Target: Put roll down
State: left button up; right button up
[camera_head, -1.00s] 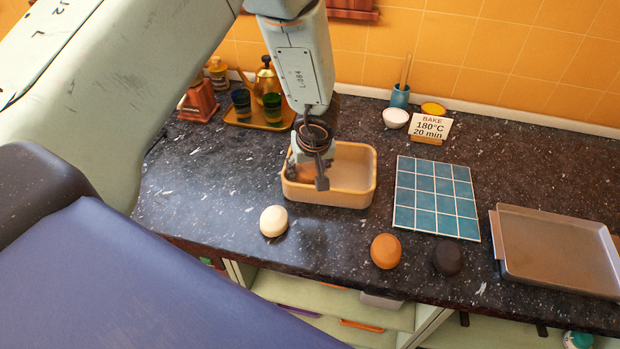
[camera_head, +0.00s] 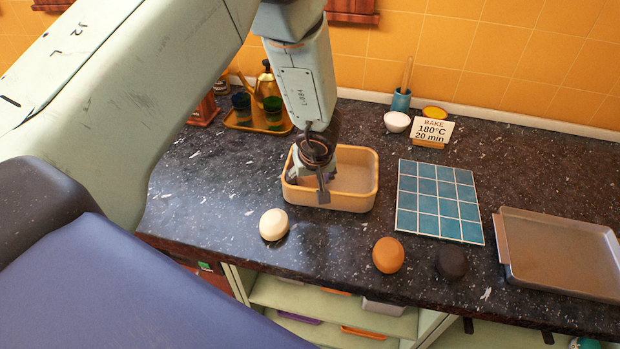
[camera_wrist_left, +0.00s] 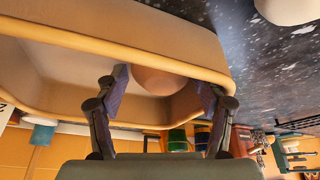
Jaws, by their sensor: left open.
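My left gripper (camera_head: 312,185) is inside the left part of the tan rectangular bin (camera_head: 352,205). Its fingers are apart in the left wrist view (camera_wrist_left: 160,100). A light brown roll (camera_wrist_left: 158,80) shows inside the bin between and beyond the fingertips; whether either finger touches it I cannot tell. In the head view the gripper hides this roll. A cream roll (camera_head: 273,224), an orange-brown roll (camera_head: 388,255) and a dark roll (camera_head: 451,262) sit on the counter in front of the bin. My right gripper is out of view.
A blue tiled board (camera_head: 440,200) lies right of the bin, with a metal baking tray (camera_head: 560,255) beyond it. A bake sign (camera_head: 433,131), white bowl (camera_head: 397,121) and blue cup (camera_head: 400,99) stand behind. A yellow tray (camera_head: 240,123) with a kettle and glasses is back left.

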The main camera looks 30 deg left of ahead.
pick_arm(q)
jog(key=shift+r, duration=0.15)
jog(key=p+v, duration=0.5)
jog(key=v, duration=0.7)
jog(key=shift+p, duration=0.35)
dwell(0.4)
jog(key=shift+o, duration=0.4)
